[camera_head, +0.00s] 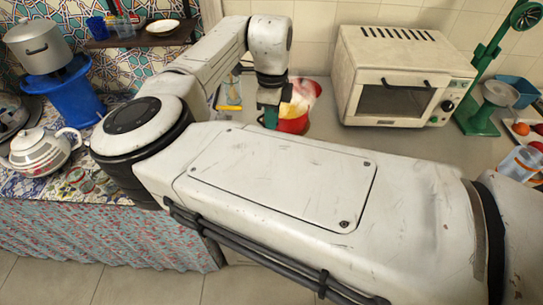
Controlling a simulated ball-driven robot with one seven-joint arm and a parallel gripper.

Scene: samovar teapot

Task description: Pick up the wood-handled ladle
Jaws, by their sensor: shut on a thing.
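My gripper (270,112) is at the end of the bent arm, low over the counter at the back. It points down just left of a red container (293,124). Its dark green fingers show only in part. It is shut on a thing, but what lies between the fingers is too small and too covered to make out. I cannot pick out the wood-handled ladle in this view; my arm and gripper cover part of that area.
A white toaster oven (402,80) stands right of the red container, with a green scale (492,108) beyond it. At the left are a white teapot (42,150), a blue stool-like stand (66,97) and a grey pot (38,46). Bare counter (335,140) shows in front of the oven.

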